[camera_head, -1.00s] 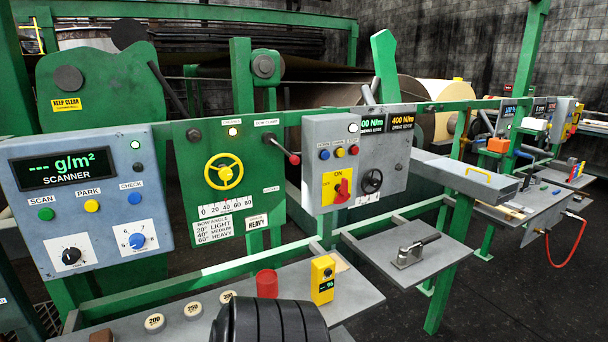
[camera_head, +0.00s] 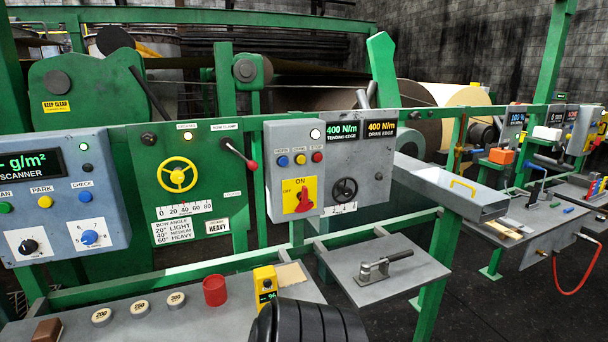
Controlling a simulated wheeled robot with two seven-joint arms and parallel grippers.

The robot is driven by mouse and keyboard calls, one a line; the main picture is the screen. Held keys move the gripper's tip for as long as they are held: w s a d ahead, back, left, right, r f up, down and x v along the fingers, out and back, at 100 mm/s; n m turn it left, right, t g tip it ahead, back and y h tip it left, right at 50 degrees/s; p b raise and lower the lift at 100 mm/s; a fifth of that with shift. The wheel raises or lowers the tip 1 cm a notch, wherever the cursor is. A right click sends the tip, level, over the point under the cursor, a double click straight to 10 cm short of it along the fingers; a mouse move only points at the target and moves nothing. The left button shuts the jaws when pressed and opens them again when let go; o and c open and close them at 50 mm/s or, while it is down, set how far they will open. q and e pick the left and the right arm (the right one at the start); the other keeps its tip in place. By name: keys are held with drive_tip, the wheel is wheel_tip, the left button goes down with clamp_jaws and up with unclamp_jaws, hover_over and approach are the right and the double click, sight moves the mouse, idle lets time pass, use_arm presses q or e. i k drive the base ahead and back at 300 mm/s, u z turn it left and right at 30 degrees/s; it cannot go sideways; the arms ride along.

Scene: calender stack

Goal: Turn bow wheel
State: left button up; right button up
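The bow wheel is a yellow spoked handwheel (camera_head: 177,175) on the green panel (camera_head: 147,196), left of centre in the head view. Below it is a bow angle scale (camera_head: 185,209) marked 0 to 80. A label (camera_head: 173,231) under that lists 20° light, 40° medium and 60° heavy, and a small card (camera_head: 217,226) beside it reads HEAVY. A bow clamp lever (camera_head: 239,154) with a red knob is right of the wheel. A dark ribbed part of my own arm shows at the bottom centre. Neither gripper can be made out.
The scanner box (camera_head: 65,195) is left of the wheel. A grey switch box (camera_head: 296,172) and a tension panel (camera_head: 361,160) are to the right. A shelf (camera_head: 225,322) below holds several round weights, a red cup (camera_head: 215,290) and a yellow meter (camera_head: 265,284). Dark floor is open at right.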

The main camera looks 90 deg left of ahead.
sight(177, 177)
drive_tip(key=z, duration=0.05)
drive_tip(key=i, duration=0.75)
drive_tip(key=u, duration=2.15)
